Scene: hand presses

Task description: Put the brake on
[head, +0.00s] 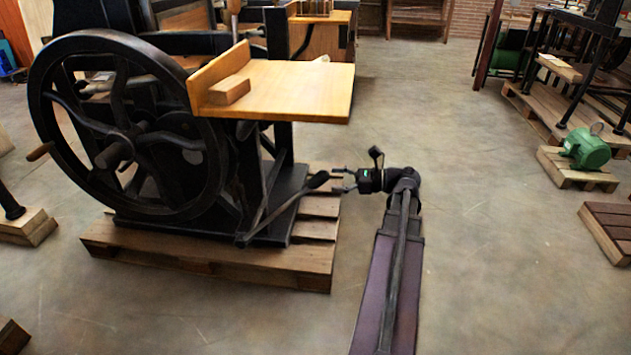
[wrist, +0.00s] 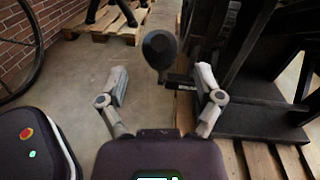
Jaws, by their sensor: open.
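The hand press (head: 130,130) is a black machine with a large spoked wheel and a wooden board. A long lever (head: 272,214), which looks like the brake lever, slants up from its foot to a dark rounded handle (head: 318,180). My gripper (head: 337,181) is open and points left at this handle, just right of its end. In the wrist view, the handle (wrist: 160,48) shows as a dark round knob ahead, between the open fingertips (wrist: 161,78) in the picture. I cannot tell whether it is between them in depth. No touch shows.
The press stands on a wooden pallet (head: 205,262). A wooden board (head: 290,90) juts out above and left of my gripper. A green motor (head: 585,148) on a small pallet is far right. The concrete floor between is clear.

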